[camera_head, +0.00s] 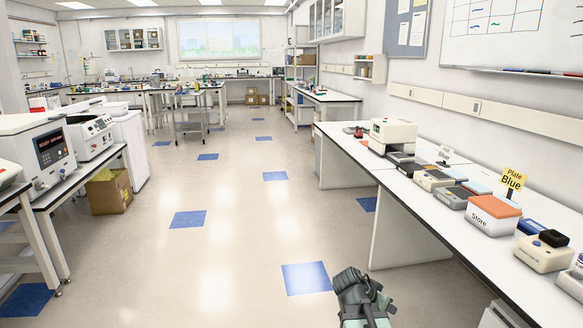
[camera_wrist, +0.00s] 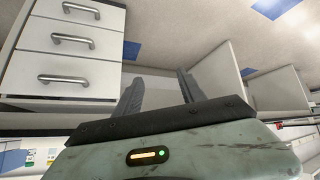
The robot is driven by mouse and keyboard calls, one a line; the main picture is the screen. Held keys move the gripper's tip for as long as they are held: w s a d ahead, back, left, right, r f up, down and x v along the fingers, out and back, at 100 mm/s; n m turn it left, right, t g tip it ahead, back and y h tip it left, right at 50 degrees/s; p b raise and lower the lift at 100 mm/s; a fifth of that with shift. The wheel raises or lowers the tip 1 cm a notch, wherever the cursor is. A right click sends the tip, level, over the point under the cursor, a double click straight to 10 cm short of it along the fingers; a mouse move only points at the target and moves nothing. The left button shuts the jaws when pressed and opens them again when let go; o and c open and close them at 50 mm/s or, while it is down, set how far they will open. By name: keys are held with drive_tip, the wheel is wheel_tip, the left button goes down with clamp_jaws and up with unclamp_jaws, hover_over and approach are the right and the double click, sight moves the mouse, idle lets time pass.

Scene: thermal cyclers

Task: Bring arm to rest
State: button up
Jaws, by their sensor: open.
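My gripper (camera_wrist: 158,92) shows in the wrist view with its two grey fingers apart and nothing between them. The wrist view is turned, with the floor at the top and a white drawer cabinet (camera_wrist: 70,48) at the left behind the fingers. In the head view part of my arm (camera_head: 362,298) shows at the bottom edge, over the floor and left of the right-hand bench. My fingers cannot be made out there. The arm appears apart from the bench.
The aisle floor (camera_head: 232,245) is clear.

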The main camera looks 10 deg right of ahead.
drive_tip(key=s+a+f+n+g+y, duration=0.1)
drive_tip(key=s+a+f+n+y, duration=0.15)
drive_tip(key=a, duration=0.35)
drive_tip(key=s+a+f+n+g+y, duration=0.2)
drive_tip(key=s+a+n+y, duration=0.15)
drive_tip(key=a, duration=0.35)
drive_tip(key=s+a+f+n+g+y, duration=0.1)
drive_tip(key=s+a+f+n+y, duration=0.15)
drive_tip(key=a, duration=0.35)
wheel_tip(320, 180, up, 24)
drive_tip(key=n+p, duration=0.2)
drive_tip(key=p, duration=2.1)
drive_tip(key=shift+r+h+p, duration=0.15)
drive_tip(key=shift+h+p, duration=0.25)
drive_tip(key=shift+h, duration=0.05)
drive_tip(key=shift+d, duration=0.1)
